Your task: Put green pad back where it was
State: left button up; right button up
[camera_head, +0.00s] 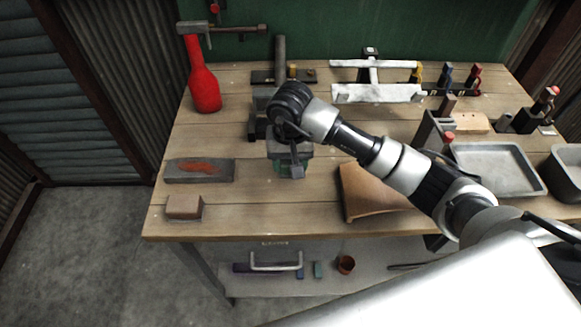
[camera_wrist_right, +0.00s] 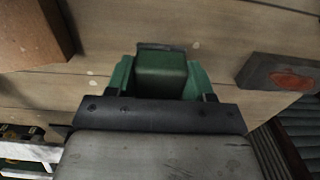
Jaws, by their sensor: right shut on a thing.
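My right gripper (camera_head: 289,170) points down over the left-middle of the wooden workbench (camera_head: 240,215). It is shut on the green pad. In the right wrist view the green pad (camera_wrist_right: 162,75) sits between the fingers, with green also along both sides. In the head view only a small green part (camera_head: 278,166) shows; my gripper and wrist hide the rest. I cannot tell whether the pad touches the bench top. My left gripper is not in view.
Left of the gripper lie a grey slab with a reddish patch (camera_head: 212,172) and a brown block (camera_head: 184,207). A brown sheet (camera_head: 365,190) lies to the right. A red-handled tool (camera_head: 204,88) stands at the back left. A grey tray (camera_head: 497,170) is at the right. Bench front is clear.

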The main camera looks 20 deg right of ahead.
notch_tip(320, 180, down, 3)
jog(key=shift+f+p, duration=0.2)
jog(key=shift+p, duration=0.4)
jog(key=shift+f, duration=0.15)
jog(key=shift+f, duration=0.1)
jog(key=shift+f+b, duration=0.15)
jog(key=shift+b, duration=0.15)
jog(key=o, duration=1.2)
